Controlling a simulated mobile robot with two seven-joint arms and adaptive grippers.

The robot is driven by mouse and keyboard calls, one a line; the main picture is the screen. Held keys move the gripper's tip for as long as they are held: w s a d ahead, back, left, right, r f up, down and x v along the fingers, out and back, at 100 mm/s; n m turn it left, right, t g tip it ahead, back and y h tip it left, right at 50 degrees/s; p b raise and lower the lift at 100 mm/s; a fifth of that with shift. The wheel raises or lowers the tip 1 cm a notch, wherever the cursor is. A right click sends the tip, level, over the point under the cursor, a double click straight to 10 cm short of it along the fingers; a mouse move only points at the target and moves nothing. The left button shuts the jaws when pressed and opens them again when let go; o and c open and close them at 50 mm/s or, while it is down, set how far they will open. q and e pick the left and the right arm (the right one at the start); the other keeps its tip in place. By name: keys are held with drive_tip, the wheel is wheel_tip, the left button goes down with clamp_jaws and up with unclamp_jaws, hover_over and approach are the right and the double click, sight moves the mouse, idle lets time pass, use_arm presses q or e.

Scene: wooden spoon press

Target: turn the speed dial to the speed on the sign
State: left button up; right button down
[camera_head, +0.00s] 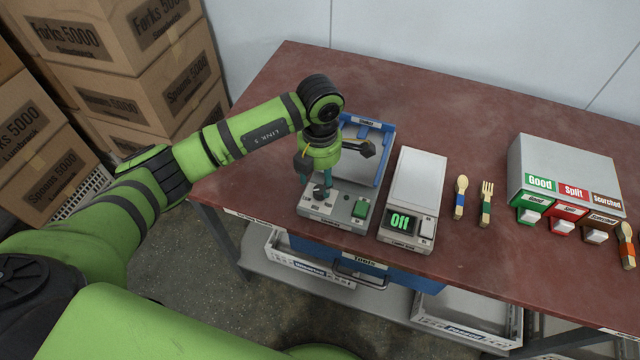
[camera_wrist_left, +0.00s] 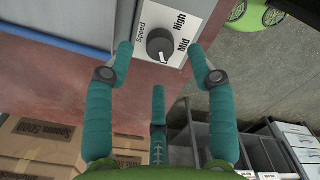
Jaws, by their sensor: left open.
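The speed dial (camera_wrist_left: 160,45) is a dark round knob on a pale panel, with "Speed", "High" and "Mid" printed around it. A white mark shows on the knob's lower edge in the left wrist view, near the "Mid" side; its exact setting is hard to tell. In the head view the dial (camera_head: 321,192) sits on the grey control box (camera_head: 346,207), partly hidden by the gripper. My left gripper (camera_wrist_left: 161,52) is open, its teal fingertips on either side of the dial with gaps. It points down over the box in the head view (camera_head: 316,180). I see no sign naming a speed.
A wooden spoon (camera_head: 460,197) and fork (camera_head: 486,203) lie beyond, then a sorting box (camera_head: 565,165). Cartons (camera_head: 130,60) are stacked at left.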

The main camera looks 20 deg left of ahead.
sight(320, 189)
use_arm(q)
drive_tip(key=shift+f+p, duration=0.4)
drive_tip(key=shift+f, duration=1.75)
clamp_jaws()
